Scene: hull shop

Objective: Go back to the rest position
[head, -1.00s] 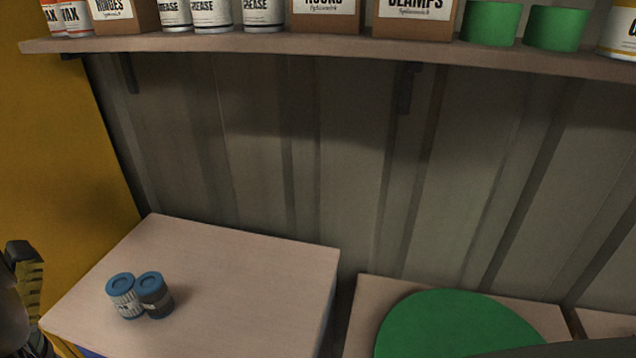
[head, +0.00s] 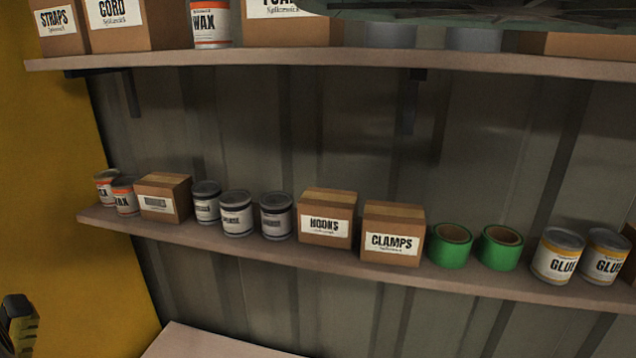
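Part of my gripper (head: 20,325) shows at the lower left edge of the head view, dark with a ridged yellowish pad. Most of it is cut off by the frame, so its opening and anything in it are hidden. It is in front of the yellow wall, to the left of the shelves and apart from them.
A lower shelf (head: 330,262) holds wax cans, a hooks box (head: 327,218), a clamps box (head: 393,232), green tape rolls (head: 450,246) and glue cans (head: 558,256). An upper shelf (head: 300,58) holds boxes. A pale bench top (head: 205,343) shows at the bottom.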

